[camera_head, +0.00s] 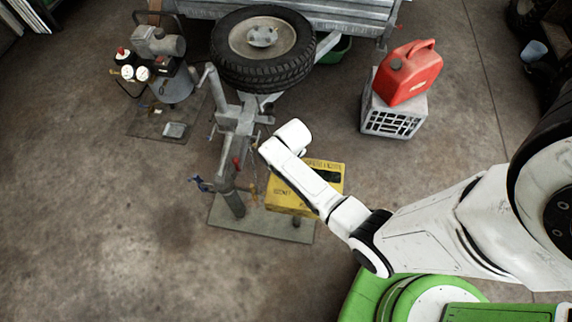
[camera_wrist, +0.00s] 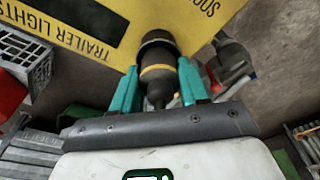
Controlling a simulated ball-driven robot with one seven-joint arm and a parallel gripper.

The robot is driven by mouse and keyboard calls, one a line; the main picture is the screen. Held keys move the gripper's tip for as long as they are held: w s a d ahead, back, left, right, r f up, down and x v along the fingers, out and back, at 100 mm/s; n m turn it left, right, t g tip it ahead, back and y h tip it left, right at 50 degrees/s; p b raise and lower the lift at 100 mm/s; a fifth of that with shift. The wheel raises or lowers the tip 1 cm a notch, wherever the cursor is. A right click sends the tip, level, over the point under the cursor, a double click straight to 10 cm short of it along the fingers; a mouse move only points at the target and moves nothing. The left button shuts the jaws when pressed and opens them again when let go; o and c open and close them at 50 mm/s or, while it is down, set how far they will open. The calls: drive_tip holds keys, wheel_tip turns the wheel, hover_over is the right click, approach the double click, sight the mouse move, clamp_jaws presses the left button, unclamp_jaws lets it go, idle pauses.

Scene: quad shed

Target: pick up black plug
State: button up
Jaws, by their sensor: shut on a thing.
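The black plug (camera_wrist: 157,55) has a wide dark collar, a yellow band and a tapered end, and fills the middle of the wrist view. My gripper (camera_wrist: 159,84) has its two teal fingers on either side of it, shut on the plug around the yellow band. The collar overlaps the edge of the yellow box (camera_wrist: 105,28), lettered "TRAILER LIGHTS"; I cannot tell whether they touch. In the head view, the yellow box (camera_head: 300,200) stands beside the trailer post, partly under my white arm. My fingers and the plug are hidden there.
A grey trailer post (camera_head: 232,150) with a blue-handled clamp stands left of the box on a floor plate (camera_head: 255,222). Behind are a spare wheel (camera_head: 262,48), a compressor (camera_head: 165,70) and a red fuel can (camera_head: 408,72) on a grey crate (camera_head: 393,118). The floor at left is clear.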

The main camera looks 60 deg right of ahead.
drive_tip(key=shift+r, duration=0.1)
drive_tip(key=shift+r, duration=0.5)
wheel_tip(320, 180, up, 2)
drive_tip(key=shift+r, duration=0.1)
drive_tip(key=s+r, duration=0.9)
drive_tip(key=s, duration=0.5)
drive_tip(key=shift+a+r, duration=0.15)
drive_tip(key=shift+r, duration=0.15)
drive_tip(key=shift+w, duration=0.1)
